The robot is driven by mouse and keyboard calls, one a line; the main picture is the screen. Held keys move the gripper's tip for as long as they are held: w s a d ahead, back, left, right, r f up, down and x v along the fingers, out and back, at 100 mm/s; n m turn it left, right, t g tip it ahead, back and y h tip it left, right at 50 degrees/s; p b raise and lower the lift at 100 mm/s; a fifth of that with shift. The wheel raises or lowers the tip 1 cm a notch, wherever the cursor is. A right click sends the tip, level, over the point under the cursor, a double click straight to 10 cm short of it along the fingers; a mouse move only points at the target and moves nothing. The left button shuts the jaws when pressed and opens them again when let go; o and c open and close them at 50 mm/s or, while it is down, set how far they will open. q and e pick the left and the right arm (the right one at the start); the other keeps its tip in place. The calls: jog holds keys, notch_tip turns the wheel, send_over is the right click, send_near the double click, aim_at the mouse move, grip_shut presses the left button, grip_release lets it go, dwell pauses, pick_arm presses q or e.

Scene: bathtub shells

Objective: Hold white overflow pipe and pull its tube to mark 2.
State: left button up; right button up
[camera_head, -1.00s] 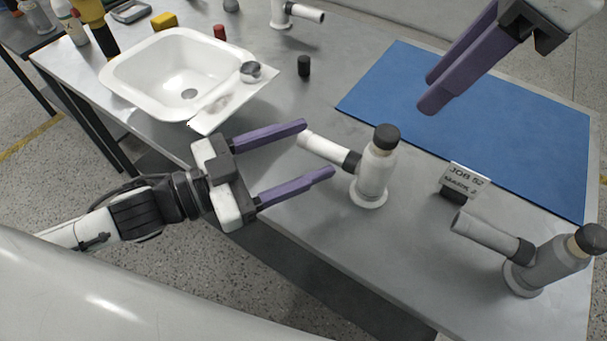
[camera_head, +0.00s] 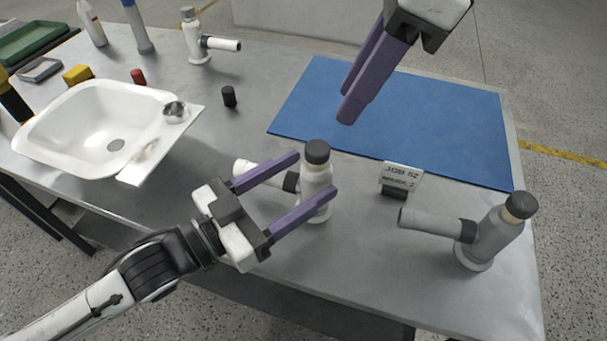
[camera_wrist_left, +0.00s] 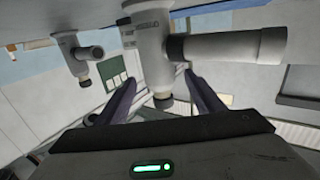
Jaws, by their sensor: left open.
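The white overflow pipe (camera_head: 318,205) stands upright on the table, with a black cap and a side tube (camera_head: 243,169) pointing left from a dark collar. My left gripper (camera_head: 316,172) is open, its purple fingers reaching to either side of the upright body below the cap; contact cannot be told. In the left wrist view, which looks inverted, the pipe (camera_wrist_left: 152,50) shows between and beyond the fingers, its tube (camera_wrist_left: 230,46) to the right. Mark lines on the tube cannot be made out. My right gripper (camera_head: 346,105) hangs open and empty above the blue mat.
A sign (camera_head: 401,176) reads "JOB 52" and "MARK 2". A grey pipe (camera_head: 485,240) stands at the right, another pipe (camera_head: 196,42) at the back. A white basin (camera_head: 60,128), a black cylinder (camera_head: 229,96) and a red one (camera_head: 138,76) lie left. The blue mat (camera_head: 440,125) is clear.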

pick_arm(q)
jog(key=shift+w+d, duration=0.3)
jog(key=shift+d, duration=0.1)
